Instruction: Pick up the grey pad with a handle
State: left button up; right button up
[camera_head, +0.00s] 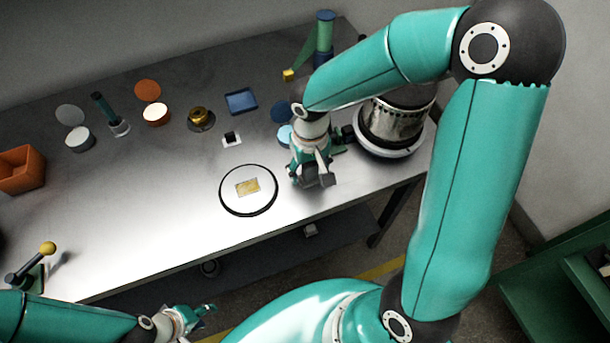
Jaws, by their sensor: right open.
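I cannot tell for sure which thing is the grey pad with a handle. A dark grey disc (208,126) with a gold knob on top stands at the back middle of the table. A small pale square (228,145) with a black block on it lies in front of it. A dark green stick (102,104) rises from a pale round base (121,130) at the back left. My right gripper (315,180) is open, pointing down over the table, right of these things and apart from them. My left gripper (200,313) is low, in front of the table edge; its jaws are unclear.
A black-rimmed white disc (264,203) with a gold plate (247,187) lies near the front edge. A blue tray (241,101), an orange box (21,170), several round discs and a yellow-knobbed lever (47,249) stand around.

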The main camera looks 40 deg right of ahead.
grip_shut()
jog(key=shift+r, duration=0.1)
notch_tip(320, 180, up, 20)
jog(key=p, duration=0.1)
dwell(0.6)
